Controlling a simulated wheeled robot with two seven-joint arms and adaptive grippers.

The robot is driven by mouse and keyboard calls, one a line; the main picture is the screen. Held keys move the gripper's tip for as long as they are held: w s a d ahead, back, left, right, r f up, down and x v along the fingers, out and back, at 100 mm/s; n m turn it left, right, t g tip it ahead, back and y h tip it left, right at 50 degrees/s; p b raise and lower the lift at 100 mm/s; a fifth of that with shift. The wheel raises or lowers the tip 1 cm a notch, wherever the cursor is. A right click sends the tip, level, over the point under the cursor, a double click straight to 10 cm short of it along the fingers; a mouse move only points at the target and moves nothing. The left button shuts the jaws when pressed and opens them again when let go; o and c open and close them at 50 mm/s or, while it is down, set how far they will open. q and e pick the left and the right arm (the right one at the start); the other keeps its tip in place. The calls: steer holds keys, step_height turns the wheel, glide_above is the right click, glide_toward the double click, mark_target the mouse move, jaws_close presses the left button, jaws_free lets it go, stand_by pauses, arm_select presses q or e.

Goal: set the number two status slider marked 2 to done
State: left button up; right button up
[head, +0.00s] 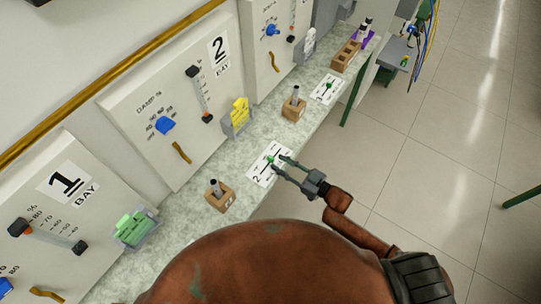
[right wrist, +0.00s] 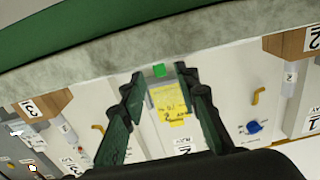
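The number two status slider is a white card (head: 258,177) marked 2 on the bench, with a dark slot and a green knob (head: 270,160). Its end labels are too small to read. My right gripper (head: 277,162) reaches in from the right over the card, its fingertips close to the knob. In the right wrist view the gripper (right wrist: 159,75) is open, with a green block (right wrist: 159,70), apparently the knob, between the fingertips and gaps on both sides. I cannot tell whether either finger touches it. My left gripper is not in view.
A wooden block with a metal rod (head: 218,196) stands left of the card, another (head: 294,107) beyond it. A second slider card (head: 328,89) lies farther back. Open floor (head: 430,160) lies right of the bench.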

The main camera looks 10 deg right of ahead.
mark_target(274, 160)
steer(key=x, duration=0.4)
steer(key=shift+w, duration=0.15)
steer(key=shift+w+a+f, duration=0.1)
steer(key=shift+w+a, duration=0.1)
steer(key=shift+a, duration=0.2)
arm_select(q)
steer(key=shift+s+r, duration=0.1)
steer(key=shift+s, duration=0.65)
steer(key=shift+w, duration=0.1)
arm_select(e)
steer(key=shift+w, duration=0.1)
steer(key=shift+c, duration=1.4)
jaws_close()
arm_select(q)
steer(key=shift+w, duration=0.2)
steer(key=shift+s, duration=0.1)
arm_select(e)
steer(key=shift+d, duration=0.1)
